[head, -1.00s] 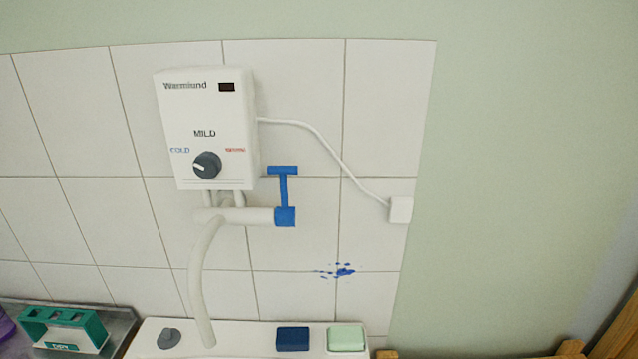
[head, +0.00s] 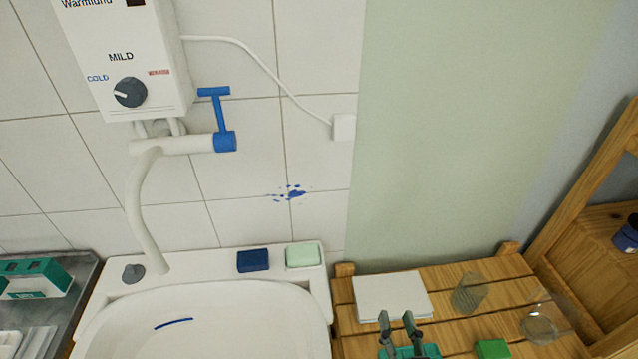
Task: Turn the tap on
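The tap is a white pipe (head: 175,145) with a long white spout, fixed below a white water heater (head: 135,60) on the tiled wall. Its blue T-shaped handle (head: 221,118) stands up from the blue cap at the pipe's right end. The spout (head: 137,205) curves down towards the basin, and I see no water in the visible part. My gripper (head: 396,318) shows at the bottom edge, in front of the wooden table, below and right of the handle and well apart from it. Its two dark fingers stand apart with nothing visible between them.
A white basin (head: 95,320) holds a blue block (head: 253,260) and pale green soap (head: 302,255) on its rim. The slatted wooden table (head: 448,322) bears white paper (head: 392,296), a glass (head: 468,293), a round jar (head: 540,322) and a green block (head: 492,349). A wooden shelf (head: 592,215) stands right.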

